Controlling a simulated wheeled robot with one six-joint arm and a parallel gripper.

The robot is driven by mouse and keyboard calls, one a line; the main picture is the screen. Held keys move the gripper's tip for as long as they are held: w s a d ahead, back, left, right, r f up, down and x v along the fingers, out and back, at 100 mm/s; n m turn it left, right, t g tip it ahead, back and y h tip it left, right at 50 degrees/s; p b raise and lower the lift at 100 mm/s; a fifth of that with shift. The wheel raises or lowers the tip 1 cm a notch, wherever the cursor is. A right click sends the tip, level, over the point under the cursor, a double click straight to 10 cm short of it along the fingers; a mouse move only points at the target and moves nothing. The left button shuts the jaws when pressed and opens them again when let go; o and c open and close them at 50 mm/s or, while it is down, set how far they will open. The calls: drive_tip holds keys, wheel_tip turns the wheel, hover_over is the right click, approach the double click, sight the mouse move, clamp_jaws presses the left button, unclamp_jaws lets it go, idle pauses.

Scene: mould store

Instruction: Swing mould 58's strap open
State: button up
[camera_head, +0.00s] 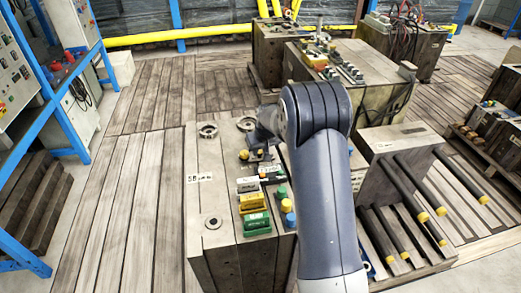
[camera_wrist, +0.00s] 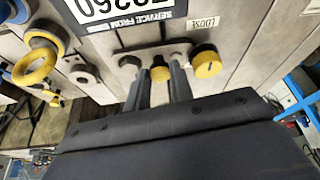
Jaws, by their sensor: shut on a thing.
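The mould marked 58 (camera_head: 215,220) is a pale block standing left of my arm in the head view, its number on the top left. My gripper (camera_head: 262,152) is low over its top, partly hidden by my wrist. In the wrist view a short grey metal piece that looks like the strap (camera_wrist: 180,50) lies across a seam.
Green and yellow blocks (camera_head: 254,207) and coloured knobs (camera_head: 285,203) sit on the mould near my arm. A yellow ring (camera_wrist: 36,66) shows at the wrist view's left. Yellow-tipped bars (camera_head: 410,205) jut from a block at right. The plank floor at left (camera_head: 130,190) is clear.

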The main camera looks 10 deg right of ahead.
clamp_jaws()
drive_tip(key=shift+w, duration=0.1)
drive_tip(key=m, duration=0.1)
drive_tip(key=m+h, duration=0.1)
drive_tip(key=shift+w+a+m, duration=0.1)
drive_tip(key=shift+w+m, duration=0.3)
drive_tip(key=m, duration=0.1)
drive_tip(key=w+m+h+b, duration=0.1)
drive_tip(key=shift+f+m, duration=0.1)
drive_tip(key=shift+m, duration=0.3)
drive_tip(key=m, duration=0.1)
drive_tip(key=w+m+h+b, duration=0.1)
drive_tip(key=m, duration=0.1)
drive_tip(key=shift+d+m+g, duration=0.2)
drive_tip(key=shift+m+g, duration=0.1)
drive_tip(key=shift+g, duration=0.1)
drive_tip(key=m, duration=0.1)
drive_tip(key=m+h, duration=0.1)
drive_tip(key=m, duration=0.1)
drive_tip(key=w+d+m+g, duration=0.1)
drive_tip(key=shift+m+h, duration=0.3)
drive_tip(key=shift+w+d+m+g+h+p, duration=0.1)
drive_tip(key=shift+d+m+g+p, duration=0.15)
drive_tip(key=shift+m, duration=0.45)
drive_tip(key=shift+w+d+m+g+h+p, duration=0.1)
drive_tip(key=shift+d+m+g+p, duration=0.2)
drive_tip(key=shift+m, duration=0.4)
drive_tip(key=shift+w+d+m+g+h+p, duration=0.1)
drive_tip(key=shift+m+g, duration=0.25)
drive_tip(key=shift+m, duration=0.35)
